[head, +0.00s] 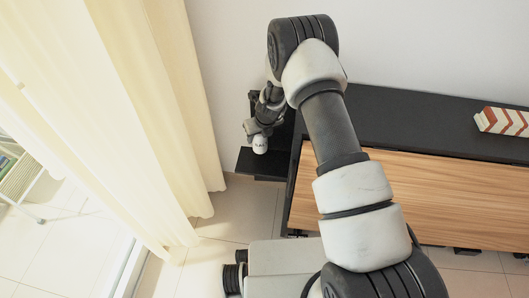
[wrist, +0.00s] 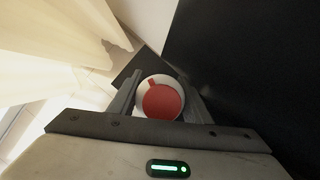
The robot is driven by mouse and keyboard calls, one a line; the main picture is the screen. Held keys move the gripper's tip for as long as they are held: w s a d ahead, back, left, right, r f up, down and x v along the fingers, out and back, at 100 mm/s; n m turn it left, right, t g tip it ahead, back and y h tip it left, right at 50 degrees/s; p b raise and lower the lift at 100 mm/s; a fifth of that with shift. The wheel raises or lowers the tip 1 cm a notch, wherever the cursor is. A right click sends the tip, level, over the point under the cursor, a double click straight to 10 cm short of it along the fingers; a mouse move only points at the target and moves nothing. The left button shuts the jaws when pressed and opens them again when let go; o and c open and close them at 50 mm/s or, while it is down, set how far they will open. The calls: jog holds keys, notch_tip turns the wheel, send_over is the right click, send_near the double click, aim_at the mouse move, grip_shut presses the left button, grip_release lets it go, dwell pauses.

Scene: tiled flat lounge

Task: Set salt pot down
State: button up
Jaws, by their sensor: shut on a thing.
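The salt pot (head: 260,145) is small and white, with dark lettering on its side in the head view. In the wrist view the salt pot (wrist: 162,101) shows a red top inside a white rim. My gripper (head: 262,131) is shut on it; in the wrist view the fingers of my gripper (wrist: 163,103) lie on either side of it. The pot is over a small black surface (head: 262,167) left of the cabinet. I cannot tell whether its base touches that surface; the base is hidden in the wrist view.
A long cabinet with a black top (head: 420,122) and wooden front (head: 430,194) stands to the right. A red and white patterned box (head: 502,122) lies on it. Cream curtains (head: 150,110) hang close on the left. The wall is behind. Tiled floor (head: 240,215) lies in front.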

notch_tip(320, 180, down, 8)
jog(key=shift+r+b, duration=0.1)
jog(key=shift+b, duration=1)
jog(key=o, duration=1.1)
jog(key=shift+o, duration=0.2)
